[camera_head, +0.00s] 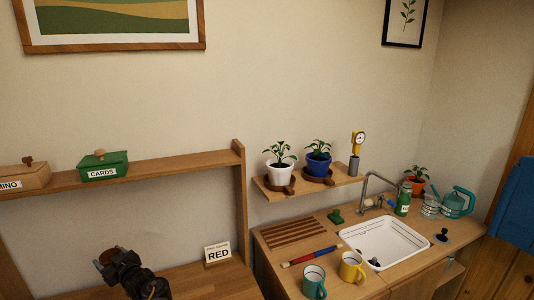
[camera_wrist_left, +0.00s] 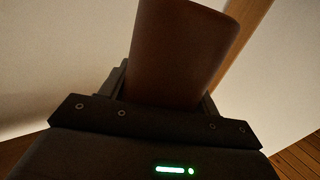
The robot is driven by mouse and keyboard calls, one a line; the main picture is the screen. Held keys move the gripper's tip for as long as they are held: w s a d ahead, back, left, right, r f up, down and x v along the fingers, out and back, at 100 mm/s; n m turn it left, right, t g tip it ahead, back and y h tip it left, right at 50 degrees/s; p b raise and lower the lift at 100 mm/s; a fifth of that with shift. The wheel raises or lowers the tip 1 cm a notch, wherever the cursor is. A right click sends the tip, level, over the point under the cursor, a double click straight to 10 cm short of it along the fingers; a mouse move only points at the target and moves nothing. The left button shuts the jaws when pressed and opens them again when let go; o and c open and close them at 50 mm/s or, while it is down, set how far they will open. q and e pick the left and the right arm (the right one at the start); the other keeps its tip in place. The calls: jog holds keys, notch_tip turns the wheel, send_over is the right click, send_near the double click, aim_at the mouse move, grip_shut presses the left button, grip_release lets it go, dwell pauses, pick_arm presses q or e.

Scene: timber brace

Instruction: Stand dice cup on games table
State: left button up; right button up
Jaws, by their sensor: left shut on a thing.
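The dice cup (camera_wrist_left: 180,50) is a brown tapered cup seen close up in the left wrist view, held between the jaws of my left gripper (camera_wrist_left: 163,92). In the head view my left gripper (camera_head: 118,262) is at the lower left, above the games table (camera_head: 195,278), with a small brown part of the cup (camera_head: 108,255) showing at its tip. The table is a wooden surface below a shelf, and only part of it shows. Whether the cup touches the table cannot be told. My right gripper is in neither view.
A card reading RED (camera_head: 217,254) stands at the table's right back. A wooden shelf (camera_head: 150,173) above carries a green CARDS box (camera_head: 102,168) and a MINO-labelled box (camera_head: 22,177). A side post (camera_head: 240,195) bounds the right. Beyond is a sink counter (camera_head: 275,237) with mugs.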

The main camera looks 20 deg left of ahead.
pick_arm(q)
jog(key=w+d+f+m+t+h, duration=0.8)
jog(key=w+d+f+t, duration=0.25)
jog(key=f, duration=0.25)
jog(key=d+r+m+t+h, duration=0.1)
jog(key=d+r+m+h, duration=0.1)
jog(key=d, duration=0.6)
jog(key=d+r+m+t+h, duration=0.1)
jog(key=d+r+h, duration=0.15)
jog(key=d, duration=0.55)
jog(key=s+d+r+m+h, duration=0.1)
jog(key=s+d+r, duration=0.15)
jog(key=d, duration=0.25)
jog(key=s+d+r+m+h, duration=0.1)
jog(key=s+d+r, duration=0.15)
jog(key=d, duration=0.35)
jog(key=s+d+r+m+h+b, duration=0.1)
jog(key=s+d+r, duration=0.3)
jog(key=s+r, duration=0.3)
jog(key=s+d+r+h+b, duration=0.1)
jog(key=s+d+r+h, duration=0.1)
jog(key=s+d+r, duration=0.3)
notch_tip(320, 180, up, 4)
jog(key=s, duration=0.2)
jog(key=shift+s+d+m, duration=0.3)
jog(key=shift+m, duration=0.1)
jog(key=shift+r+t, duration=0.1)
jog(key=shift+t, duration=0.15)
